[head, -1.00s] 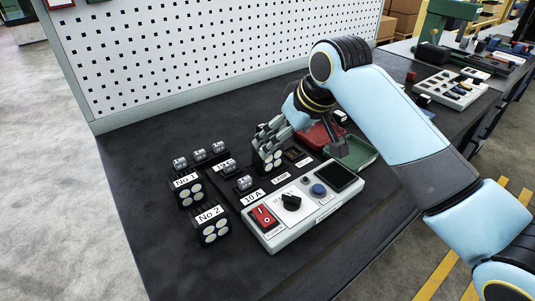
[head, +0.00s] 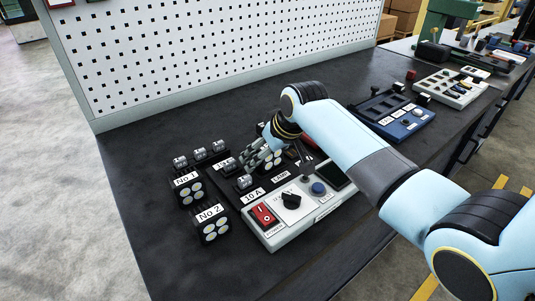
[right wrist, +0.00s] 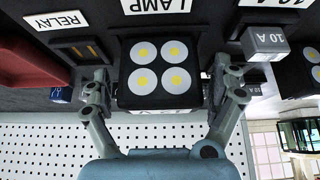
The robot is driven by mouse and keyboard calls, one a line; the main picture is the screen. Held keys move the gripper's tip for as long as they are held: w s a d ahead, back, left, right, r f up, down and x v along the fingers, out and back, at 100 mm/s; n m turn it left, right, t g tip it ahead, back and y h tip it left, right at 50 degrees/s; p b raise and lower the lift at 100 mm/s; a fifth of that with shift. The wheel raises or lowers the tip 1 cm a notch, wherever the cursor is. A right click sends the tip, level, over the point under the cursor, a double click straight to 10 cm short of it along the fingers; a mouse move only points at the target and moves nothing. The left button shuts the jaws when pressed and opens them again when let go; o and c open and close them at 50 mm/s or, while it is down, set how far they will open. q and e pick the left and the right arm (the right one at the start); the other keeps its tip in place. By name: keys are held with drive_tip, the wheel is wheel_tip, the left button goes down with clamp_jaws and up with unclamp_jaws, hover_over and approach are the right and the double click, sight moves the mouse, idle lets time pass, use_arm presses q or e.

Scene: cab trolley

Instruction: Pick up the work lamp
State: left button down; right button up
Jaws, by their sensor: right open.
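A black work lamp with a square of round white-yellow lights (right wrist: 160,72) sits at the LAMP label in the right wrist view. In the head view it shows partly (head: 273,160) behind my gripper, at the back of the grey test panel (head: 290,232). My right gripper (right wrist: 158,88) is open, with one finger on either side of the lamp. A narrow gap shows beside each finger. It also shows in the head view (head: 272,152). Two similar lamps, No 1 (head: 192,193) and No 2 (head: 214,231), stand left of the panel. My left gripper is out of view.
Several small grey 10 A fuses (head: 200,155) stand behind and left of the panel; one (right wrist: 265,40) is near my finger. A red tray (right wrist: 30,62) lies beside the RELAY slot. A white pegboard (head: 220,50) rises behind. A blue panel (head: 398,117) lies farther right.

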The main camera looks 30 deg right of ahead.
drive_tip(key=c, duration=1.5)
drive_tip(key=shift+c, duration=0.5)
drive_tip(key=shift+r, duration=0.15)
